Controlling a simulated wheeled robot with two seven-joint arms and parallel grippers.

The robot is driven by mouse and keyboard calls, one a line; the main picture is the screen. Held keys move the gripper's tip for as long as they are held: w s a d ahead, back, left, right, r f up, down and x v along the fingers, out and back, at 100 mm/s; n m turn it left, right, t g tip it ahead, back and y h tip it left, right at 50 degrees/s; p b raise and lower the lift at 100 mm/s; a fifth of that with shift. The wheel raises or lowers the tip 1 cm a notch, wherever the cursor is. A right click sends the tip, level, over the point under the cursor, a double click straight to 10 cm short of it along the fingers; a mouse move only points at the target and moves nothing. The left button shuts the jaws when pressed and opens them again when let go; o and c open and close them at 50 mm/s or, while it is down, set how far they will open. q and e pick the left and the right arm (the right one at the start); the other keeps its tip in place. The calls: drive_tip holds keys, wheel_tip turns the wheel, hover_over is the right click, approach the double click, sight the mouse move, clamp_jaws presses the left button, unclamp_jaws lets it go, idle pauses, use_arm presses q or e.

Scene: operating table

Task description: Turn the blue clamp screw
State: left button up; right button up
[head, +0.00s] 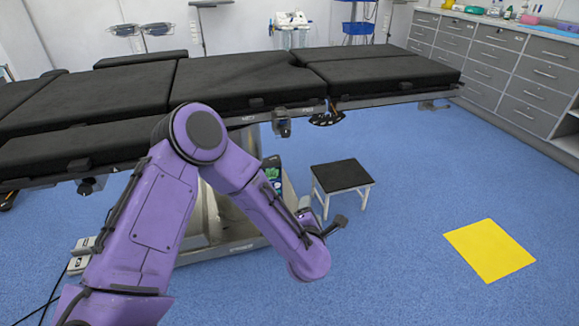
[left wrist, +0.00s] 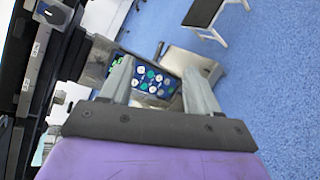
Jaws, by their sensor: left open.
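No clamp screw that is clearly blue can be made out. A dark clamp (head: 282,127) hangs on the near side rail of the operating table (head: 240,78) in the head view; its screw is too small to tell. A grey clamp-like block (left wrist: 55,14) shows at the upper left in the left wrist view, well to the left of my fingers. My left gripper (left wrist: 157,72) is open and empty, with its two grey fingers spread. It is below the tabletop, beside the table's base; in the head view my purple arm hides most of it. My right gripper is not in view.
A button panel (left wrist: 152,80) shows beyond my open fingers. A black-topped stool (head: 342,176) stands right of the table base. A yellow mat (head: 489,250) lies on open blue floor. Grey drawer cabinets (head: 490,60) line the right wall.

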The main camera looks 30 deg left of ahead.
use_arm(q)
drive_tip(key=w+a+r+n+y+b, duration=0.55)
drive_tip(key=r+n, duration=0.25)
drive_tip(key=n, duration=0.5)
drive_tip(key=n+g+y+b, duration=0.1)
drive_tip(key=n+g+y, duration=0.1)
drive_tip(key=n, duration=0.5)
approach(286, 133)
drive_tip(key=shift+h, duration=0.25)
drive_tip(key=b+x, duration=0.1)
drive_tip(key=x, duration=0.8)
drive_tip(key=shift+a+r, duration=0.1)
drive_tip(key=shift+a, duration=0.1)
drive_tip(key=shift+m+t, duration=0.3)
drive_tip(key=c, duration=1)
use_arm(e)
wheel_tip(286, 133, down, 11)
